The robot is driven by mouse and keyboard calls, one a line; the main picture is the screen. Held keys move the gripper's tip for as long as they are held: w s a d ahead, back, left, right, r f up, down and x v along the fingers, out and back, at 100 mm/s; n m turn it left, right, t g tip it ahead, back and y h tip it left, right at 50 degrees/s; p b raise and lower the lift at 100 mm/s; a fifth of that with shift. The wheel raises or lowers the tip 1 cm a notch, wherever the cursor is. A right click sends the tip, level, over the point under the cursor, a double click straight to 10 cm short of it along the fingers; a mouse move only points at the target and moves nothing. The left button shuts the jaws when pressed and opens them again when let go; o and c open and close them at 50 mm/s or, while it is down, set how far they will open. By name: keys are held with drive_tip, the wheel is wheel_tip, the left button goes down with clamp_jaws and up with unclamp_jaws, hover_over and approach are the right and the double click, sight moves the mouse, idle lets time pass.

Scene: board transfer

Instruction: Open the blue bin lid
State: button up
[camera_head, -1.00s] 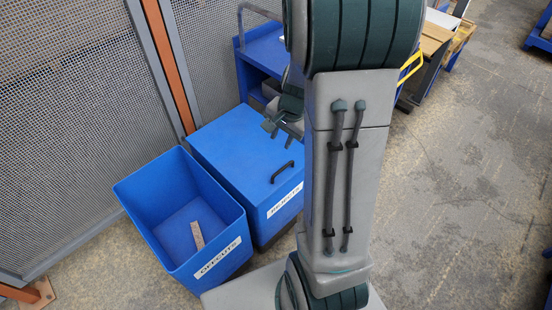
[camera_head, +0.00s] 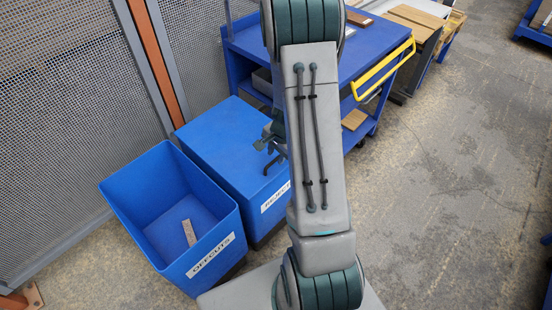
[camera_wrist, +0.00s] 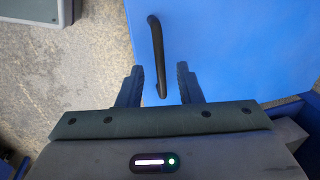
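The blue lidded bin (camera_head: 222,135) stands beside the open offcuts bin, its front label partly hidden by my arm. Its flat blue lid (camera_wrist: 230,50) is shut. The black bar handle (camera_wrist: 156,50) shows in the wrist view, its near end between my fingers in the picture. My gripper (camera_wrist: 160,68) is open, with one finger on each side of the handle's line and nothing held. I cannot tell whether it touches the handle or hovers above it.
The open blue offcuts bin (camera_head: 225,228) holds a small board piece (camera_head: 189,232). A mesh fence (camera_head: 60,110) stands behind and left. A blue cart (camera_head: 372,55) with a yellow handle (camera_head: 385,68) is beyond my arm. Concrete floor at right is clear.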

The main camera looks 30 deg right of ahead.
drive_tip(key=shift+w+a+f, duration=0.1)
drive_tip(key=shift+w+f, duration=0.05)
drive_tip(key=shift+f, duration=0.7)
clamp_jaws()
drive_tip(key=shift+r, duration=0.1)
